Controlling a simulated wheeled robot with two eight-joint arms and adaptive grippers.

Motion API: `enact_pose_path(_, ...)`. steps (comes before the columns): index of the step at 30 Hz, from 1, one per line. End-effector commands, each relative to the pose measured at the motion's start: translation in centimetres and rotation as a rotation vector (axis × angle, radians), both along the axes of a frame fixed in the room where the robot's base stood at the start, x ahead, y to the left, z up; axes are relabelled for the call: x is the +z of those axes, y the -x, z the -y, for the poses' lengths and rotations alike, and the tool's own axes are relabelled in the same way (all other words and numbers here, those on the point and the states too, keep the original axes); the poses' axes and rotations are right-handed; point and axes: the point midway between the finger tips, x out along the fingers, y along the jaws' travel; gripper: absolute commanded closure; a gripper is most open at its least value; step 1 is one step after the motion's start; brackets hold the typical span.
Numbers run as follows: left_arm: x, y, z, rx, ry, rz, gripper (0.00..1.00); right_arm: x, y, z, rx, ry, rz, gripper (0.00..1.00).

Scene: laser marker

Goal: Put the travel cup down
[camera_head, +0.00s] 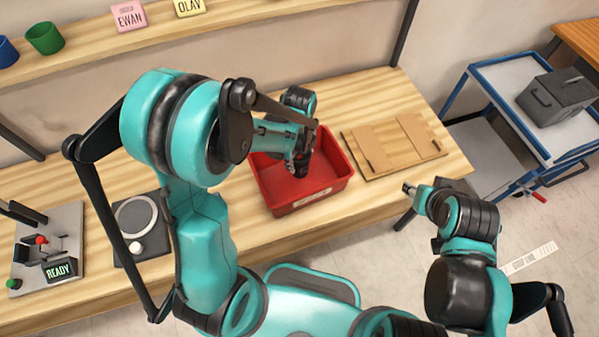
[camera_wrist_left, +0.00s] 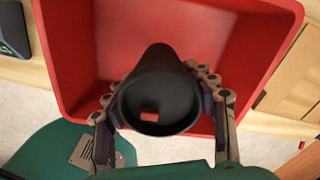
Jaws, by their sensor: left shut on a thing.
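The travel cup is a dark, nearly black cylinder (camera_wrist_left: 160,92); the wrist view looks into its open mouth, where a small red patch shows. My left gripper (camera_wrist_left: 162,102) has a finger on each side of the cup and is shut on it. In the head view the left gripper (camera_head: 303,155) is over the red bin (camera_head: 290,208), with the dark cup (camera_head: 301,170) below it. I cannot tell whether the cup touches the bin floor. My right gripper (camera_head: 409,188) is off the table's front edge, apart from the cup; its finger state is unclear.
A brown board with flat pieces (camera_head: 408,160) lies right of the bin. A dial device (camera_head: 137,225) and a machine showing READY (camera_head: 58,270) stand left. A shelf (camera_head: 180,35) holds cups and name cards. A blue cart (camera_head: 530,95) with a grey box stands right.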

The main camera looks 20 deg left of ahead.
Motion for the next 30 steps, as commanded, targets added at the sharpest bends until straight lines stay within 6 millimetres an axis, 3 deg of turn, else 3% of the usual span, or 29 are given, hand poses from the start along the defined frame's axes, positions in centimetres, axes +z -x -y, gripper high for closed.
enact_pose_path(1,-1.1,0.0,0.0,0.001,0.0,0.0,0.55,-0.5,0.0,0.0,0.0,0.0,0.0,0.6)
enact_pose_path(8,-3.0,0.0,0.0,0.002,0.0,0.0,0.55,-1.1,0.0,0.0,0.0,0.0,0.0,0.6)
enact_pose_path(13,-5.6,0.0,0.0,0.003,0.0,0.0,0.55,-2.0,0.0,0.0,0.0,0.0,0.0,0.6)
enact_pose_path(25,-6.2,0.0,0.0,0.004,0.0,0.0,0.55,-2.4,0.0,0.0,0.0,0.0,0.0,0.6)
enact_pose_path(26,-6.1,0.0,0.0,0.004,0.0,0.0,0.39,-2.3,0.0,0.0,0.0,0.0,0.0,0.6)
enact_pose_path(27,-6.1,0.0,0.0,0.004,0.0,0.0,0.28,-2.2,0.0,0.0,0.0,0.0,0.0,0.6)
enact_pose_path(28,-6.1,0.0,0.0,0.004,0.0,0.0,0.22,-2.2,0.0,0.0,0.0,0.0,0.0,0.6)
enact_pose_path(30,-6.0,0.0,0.0,0.004,0.0,0.0,0.22,-2.2,0.0,0.0,0.0,0.0,0.0,0.6)
